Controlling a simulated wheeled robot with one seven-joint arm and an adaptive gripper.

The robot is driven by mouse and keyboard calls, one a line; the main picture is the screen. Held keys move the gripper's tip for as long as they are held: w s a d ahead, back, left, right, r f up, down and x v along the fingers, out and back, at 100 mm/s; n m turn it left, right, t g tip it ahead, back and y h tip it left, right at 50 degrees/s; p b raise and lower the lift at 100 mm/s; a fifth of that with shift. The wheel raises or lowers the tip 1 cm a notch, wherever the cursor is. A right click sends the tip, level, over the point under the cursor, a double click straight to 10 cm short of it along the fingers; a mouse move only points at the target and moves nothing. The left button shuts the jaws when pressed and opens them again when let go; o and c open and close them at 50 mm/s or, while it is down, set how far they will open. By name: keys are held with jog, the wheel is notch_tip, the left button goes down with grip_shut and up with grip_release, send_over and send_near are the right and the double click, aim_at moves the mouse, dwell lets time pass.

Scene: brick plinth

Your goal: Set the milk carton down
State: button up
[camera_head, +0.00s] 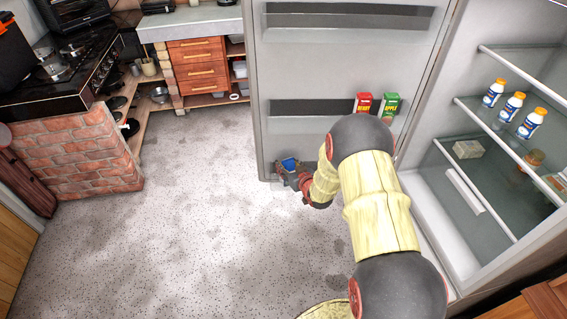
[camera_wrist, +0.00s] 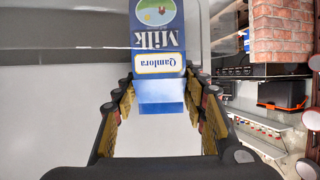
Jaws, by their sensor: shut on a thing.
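The milk carton (camera_wrist: 158,48) is blue with a white "Milk" label and shows upside down in the wrist view. My gripper (camera_wrist: 160,88) is shut on it, with one finger on each side. In the head view, the carton's small blue top (camera_head: 290,164) shows at the end of my arm, by the lower part of the open fridge door (camera_head: 300,75). I cannot tell whether the carton touches the door. Its lower part is hidden in the head view.
The door has dark shelf strips (camera_head: 345,16); a red carton (camera_head: 363,102) and a green carton (camera_head: 390,105) stand on the lower one. The fridge shelves (camera_head: 500,125) at right hold several white bottles (camera_head: 515,105). Open floor (camera_head: 180,220) lies left; a brick counter (camera_head: 85,150) stands beyond.

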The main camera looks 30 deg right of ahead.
jog(key=shift+s+r, duration=0.1)
jog(key=shift+r, duration=0.05)
jog(key=shift+f, duration=0.2)
jog(key=o, duration=1.4)
jog(key=shift+o, duration=0.2)
